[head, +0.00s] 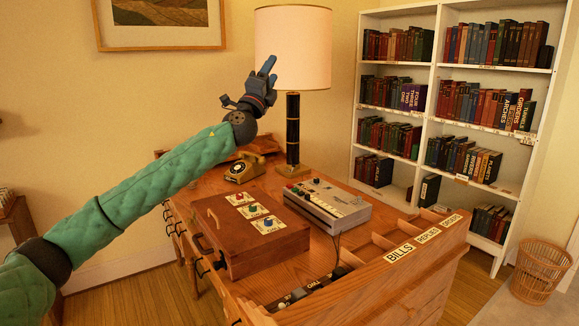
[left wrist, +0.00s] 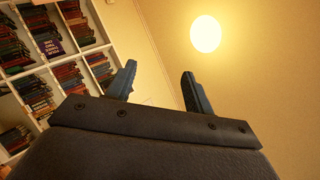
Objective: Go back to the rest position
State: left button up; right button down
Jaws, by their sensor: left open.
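My left gripper (head: 268,68) is raised above the desk, in front of the lamp shade, with its fingers pointing up. In the left wrist view its two blue fingers (left wrist: 159,88) stand apart with nothing between them. My left arm reaches in from the left, in a green padded sleeve. My right gripper is not in view.
The wooden desk (head: 180,185) holds a wooden box (head: 225,240) with coloured buttons, a grey device (head: 335,205), a telephone (head: 244,169) and a lamp (head: 292,45). Labelled compartments (head: 400,250) line its front right. A bookcase (head: 432,105) and wicker basket (head: 541,272) stand at the right.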

pick_arm(q)
jog(key=s+a+f+n+g+y, duration=0.2)
jog(key=s+f+n+g+y, duration=0.15)
jog(key=s+f+n, duration=0.6)
jog(key=s+a+f+n+g+y+p, duration=0.1)
jog(key=s+a+f+n+g+y, duration=0.2)
jog(key=f, duration=1.2)
jog(key=s+f+n+g+y, duration=0.45)
jog(key=s+f+n, duration=0.35)
jog(key=f, duration=0.4)
jog(key=s+a+f+n+g+p, duration=0.1)
jog(key=s+a+f+n+g, duration=0.15)
jog(key=s+f, duration=1.05)
jog(key=s+a+f+n+g, duration=0.1)
jog(key=s+a+f+g, duration=0.15)
jog(key=s+f, duration=1.05)
jog(key=s+d+f+g+h, duration=0.1)
jog(key=s+f+g, duration=0.3)
jog(key=s+f, duration=0.8)
jog(key=s, duration=0.4)
jog(key=shift+s+d+n+g+p, duration=0.15)
jog(key=shift+s+n+g+p, duration=0.05)
jog(key=shift+n+g+p, duration=0.2)
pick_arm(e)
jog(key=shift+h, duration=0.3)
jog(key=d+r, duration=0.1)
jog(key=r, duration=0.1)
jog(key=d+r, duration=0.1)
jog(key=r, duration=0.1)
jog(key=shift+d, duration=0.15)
